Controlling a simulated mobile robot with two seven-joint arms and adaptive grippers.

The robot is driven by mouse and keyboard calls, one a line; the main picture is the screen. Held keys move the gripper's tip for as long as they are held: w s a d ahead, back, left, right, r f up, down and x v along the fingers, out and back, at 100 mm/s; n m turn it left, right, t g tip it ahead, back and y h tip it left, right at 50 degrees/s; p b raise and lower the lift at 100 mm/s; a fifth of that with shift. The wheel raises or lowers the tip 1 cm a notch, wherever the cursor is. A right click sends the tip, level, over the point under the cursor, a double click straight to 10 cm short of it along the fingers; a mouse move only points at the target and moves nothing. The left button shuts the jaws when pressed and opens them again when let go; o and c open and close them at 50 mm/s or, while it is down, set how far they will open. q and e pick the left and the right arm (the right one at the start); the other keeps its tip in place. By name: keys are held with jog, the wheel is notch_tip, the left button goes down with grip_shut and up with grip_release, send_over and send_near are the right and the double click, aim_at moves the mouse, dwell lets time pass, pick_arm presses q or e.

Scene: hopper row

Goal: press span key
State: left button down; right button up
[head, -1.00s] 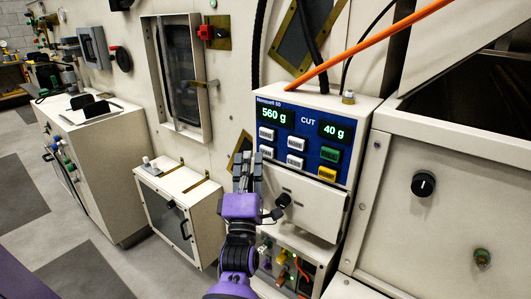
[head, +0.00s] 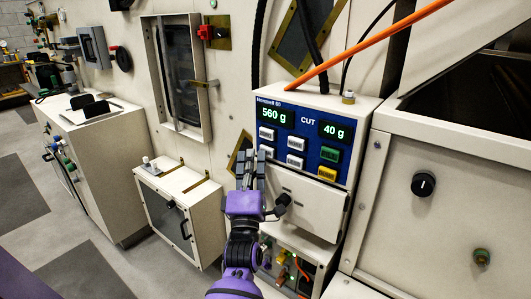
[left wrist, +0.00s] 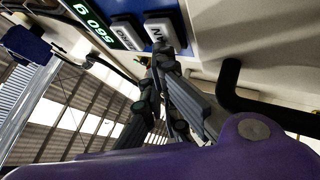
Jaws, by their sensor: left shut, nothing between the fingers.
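The controller panel (head: 312,125) is blue, with green displays reading 560 g and 40 g and CUT between them. White keys sit in two rows below. In the left wrist view one white key (left wrist: 160,29) shows letters ending in "AN", consistent with SPAN; beside it is a ZERO key (left wrist: 127,34). The lower-left key (head: 266,152) in the head view is partly covered by my fingertips. My left gripper (head: 254,154) is shut and empty, its tips close to that key. I cannot tell whether they touch it. My right gripper is not in view.
A green key (head: 330,154) and a yellow key (head: 327,174) sit at the panel's right. A black knob handle (head: 283,201) stands out below, close beside my gripper. An orange cable (head: 370,47) runs above the controller. A small glass-fronted box (head: 168,215) is to the left.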

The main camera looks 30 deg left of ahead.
pick_arm(q)
jog(key=shift+w, duration=0.2)
jog(key=shift+s, duration=0.1)
dwell(0.4)
jog(key=shift+s+p, duration=0.35)
jog(key=shift+s, duration=0.4)
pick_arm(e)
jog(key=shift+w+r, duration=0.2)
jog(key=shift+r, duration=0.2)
pick_arm(q)
jog(key=shift+s, duration=0.1)
jog(key=shift+s+a+p, duration=0.15)
jog(key=shift+s+p, duration=0.25)
jog(key=shift+s, duration=0.8)
jog(key=shift+s+a+p, duration=0.1)
jog(key=shift+s+p, duration=0.3)
jog(key=shift+s, duration=0.8)
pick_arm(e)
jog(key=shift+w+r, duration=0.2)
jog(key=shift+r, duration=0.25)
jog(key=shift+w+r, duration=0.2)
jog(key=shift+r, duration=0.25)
